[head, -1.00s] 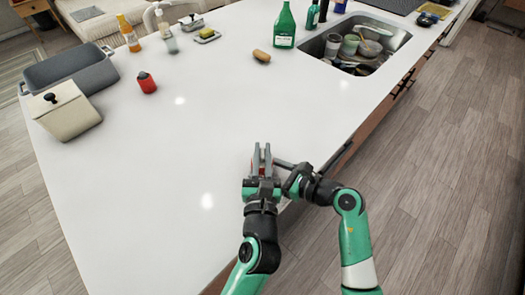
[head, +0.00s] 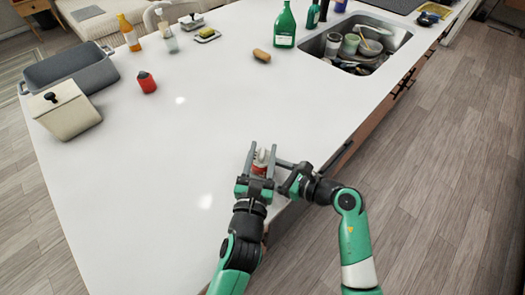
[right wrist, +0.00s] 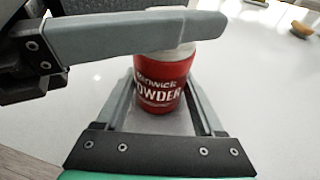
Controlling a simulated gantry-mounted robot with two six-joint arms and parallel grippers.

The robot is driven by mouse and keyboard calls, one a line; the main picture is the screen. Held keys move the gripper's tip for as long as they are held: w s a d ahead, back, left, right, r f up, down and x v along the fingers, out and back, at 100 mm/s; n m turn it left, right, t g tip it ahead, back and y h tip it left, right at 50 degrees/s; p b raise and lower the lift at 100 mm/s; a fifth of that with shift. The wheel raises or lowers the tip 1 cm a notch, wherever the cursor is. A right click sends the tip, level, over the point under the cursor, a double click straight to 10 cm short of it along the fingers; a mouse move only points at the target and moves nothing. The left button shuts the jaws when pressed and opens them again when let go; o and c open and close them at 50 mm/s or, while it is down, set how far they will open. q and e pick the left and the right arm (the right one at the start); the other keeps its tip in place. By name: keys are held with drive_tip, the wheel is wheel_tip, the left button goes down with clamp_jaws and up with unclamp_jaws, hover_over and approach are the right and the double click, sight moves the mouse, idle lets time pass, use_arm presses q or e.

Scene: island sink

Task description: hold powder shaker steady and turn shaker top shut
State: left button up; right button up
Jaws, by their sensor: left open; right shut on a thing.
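The powder shaker (head: 259,170) has a red body and a white top (head: 263,157). It stands upright near the counter's right edge.
A red object with a dark top (head: 147,82), a grey bin (head: 72,70) and a lidded beige canister (head: 68,112) stand at the far left. A green bottle (head: 285,26) stands beside the sink (head: 333,27) with dishes. The middle counter (head: 160,180) is clear.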

use_arm(q)
drive_tip(key=s+a, duration=0.2)
drive_tip(key=s, duration=1)
drive_tip(key=shift+a+r, duration=0.1)
